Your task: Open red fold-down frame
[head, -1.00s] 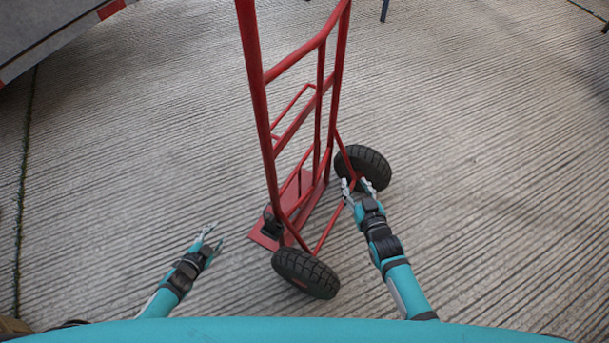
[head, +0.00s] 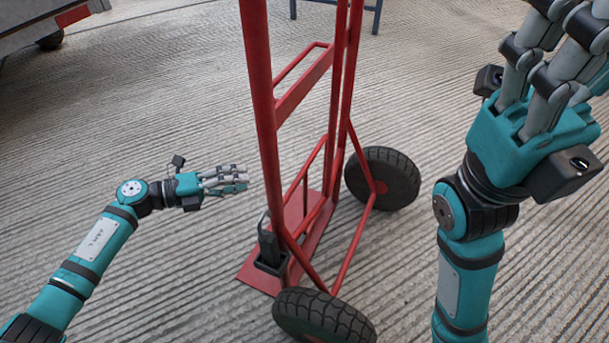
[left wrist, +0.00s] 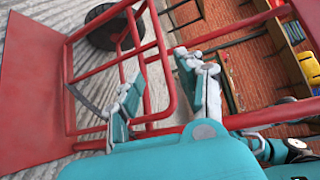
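The red hand truck (head: 262,110) stands upright in the middle of the head view. Its smaller red inner frame (head: 308,170) rises just above the red base plate (head: 258,283); I take this for the fold-down frame. In the left wrist view red bars (left wrist: 168,80) lie just beyond my fingers. My left gripper (head: 243,179) is left of the truck, fingers pointing at it, open and empty, apart from the bars. My right gripper (head: 560,40) is raised close to the camera at the right; its fingertips run near or past the picture's top edge.
Black wheels (head: 382,178) stand at the truck's right and front (head: 322,318). A black block with a grey handle (head: 270,250) sits by the base plate. A grey trailer-like body (head: 45,28) is at top left. The ribbed concrete around is mostly clear.

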